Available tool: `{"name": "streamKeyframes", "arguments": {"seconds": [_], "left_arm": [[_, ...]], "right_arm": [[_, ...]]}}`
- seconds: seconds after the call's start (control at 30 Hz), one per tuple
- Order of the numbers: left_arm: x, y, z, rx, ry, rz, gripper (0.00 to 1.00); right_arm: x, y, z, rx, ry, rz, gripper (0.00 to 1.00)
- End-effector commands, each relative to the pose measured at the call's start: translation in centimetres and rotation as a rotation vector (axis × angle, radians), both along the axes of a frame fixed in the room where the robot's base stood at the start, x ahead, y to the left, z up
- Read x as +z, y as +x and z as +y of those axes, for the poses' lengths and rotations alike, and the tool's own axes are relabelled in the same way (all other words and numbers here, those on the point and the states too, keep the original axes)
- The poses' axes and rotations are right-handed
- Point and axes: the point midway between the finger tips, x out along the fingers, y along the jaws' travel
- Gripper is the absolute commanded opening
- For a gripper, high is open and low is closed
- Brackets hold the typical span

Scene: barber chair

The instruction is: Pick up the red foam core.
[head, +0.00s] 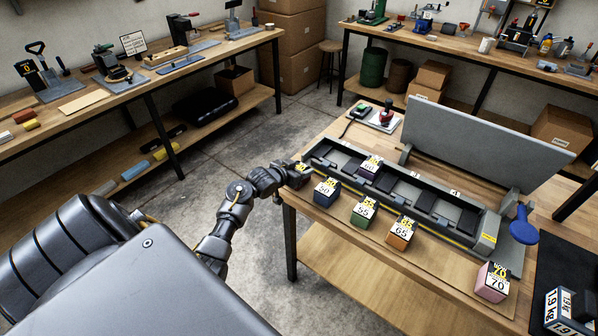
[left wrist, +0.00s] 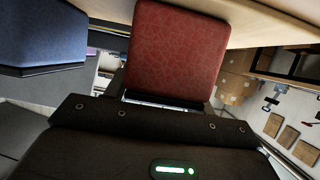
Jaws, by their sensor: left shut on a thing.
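The red foam core (left wrist: 175,50) fills the upper middle of the left wrist view, its mottled red face toward the camera. My left gripper (head: 296,176) is at the left front corner of the workbench and is shut on the red core. In the head view the gripper hides nearly all of that core. I cannot tell whether the core touches the bench top. A blue core (head: 325,191) labelled 50 stands just right of the gripper; it also shows in the left wrist view (left wrist: 40,35). My right gripper is not in view.
Green (head: 363,211), orange (head: 401,233) and pink (head: 492,283) cores stand along the bench's front. A purple core (head: 371,166) sits at the long grey tray (head: 488,232) behind them. The tray's raised lid (head: 480,135) stands at the back. A blue paddle (head: 523,227) is at right.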

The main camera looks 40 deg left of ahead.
Motion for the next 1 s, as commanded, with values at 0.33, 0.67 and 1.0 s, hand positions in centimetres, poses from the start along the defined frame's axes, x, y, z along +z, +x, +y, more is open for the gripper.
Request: {"name": "streamKeyframes", "arguments": {"seconds": [0.33,0.67,1.0], "left_arm": [[4.0,-0.5,-0.6,-0.004,0.004,-0.005,0.30],[10.2,-5.4,-5.8,-0.003,0.003,-0.003,0.30],[12.7,-9.0,-9.7,-0.002,0.001,-0.001,0.30]], "right_arm": [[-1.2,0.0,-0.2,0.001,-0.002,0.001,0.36],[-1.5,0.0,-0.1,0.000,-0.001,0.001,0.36],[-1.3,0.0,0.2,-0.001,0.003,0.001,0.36]]}}
